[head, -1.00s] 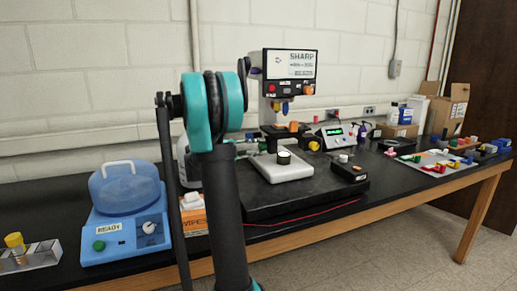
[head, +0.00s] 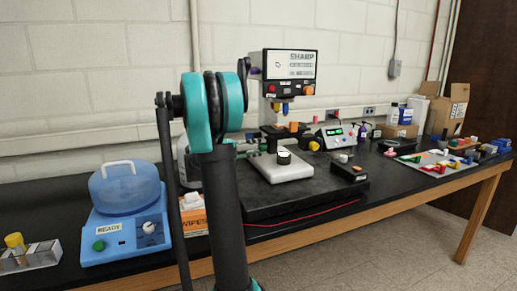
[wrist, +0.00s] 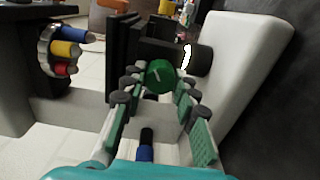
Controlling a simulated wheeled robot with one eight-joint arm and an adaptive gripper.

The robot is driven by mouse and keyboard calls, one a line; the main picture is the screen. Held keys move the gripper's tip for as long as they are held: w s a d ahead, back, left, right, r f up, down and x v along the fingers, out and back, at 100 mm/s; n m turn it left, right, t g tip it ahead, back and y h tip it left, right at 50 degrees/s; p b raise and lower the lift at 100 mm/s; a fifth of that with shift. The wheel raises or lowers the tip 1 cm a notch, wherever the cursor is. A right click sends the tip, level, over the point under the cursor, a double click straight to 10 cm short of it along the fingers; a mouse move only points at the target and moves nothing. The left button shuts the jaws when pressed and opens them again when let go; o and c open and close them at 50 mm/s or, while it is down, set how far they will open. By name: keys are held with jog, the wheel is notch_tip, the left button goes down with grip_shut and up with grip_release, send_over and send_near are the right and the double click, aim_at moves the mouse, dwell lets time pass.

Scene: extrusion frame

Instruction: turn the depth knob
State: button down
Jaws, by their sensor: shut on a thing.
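In the head view my arm hides most of my gripper and the knob. The instrument's screen (head: 290,64) shows text, with its top line reading SHARP. Beneath it hangs a turret with coloured lenses (wrist: 65,50), red, yellow and blue in the wrist view.
A small black box (head: 347,172) sits right of the plate. A blue machine with a clear dome (head: 124,230) and a wipes box (head: 193,215) stand to the left. A meter with a green display (head: 334,134) and several coloured parts are farther right. A red cable runs along the front.

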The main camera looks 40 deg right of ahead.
jog(key=c, duration=1.2)
grip_release()
jog(key=shift+a, duration=0.1)
jog(key=shift+v, duration=3.7)
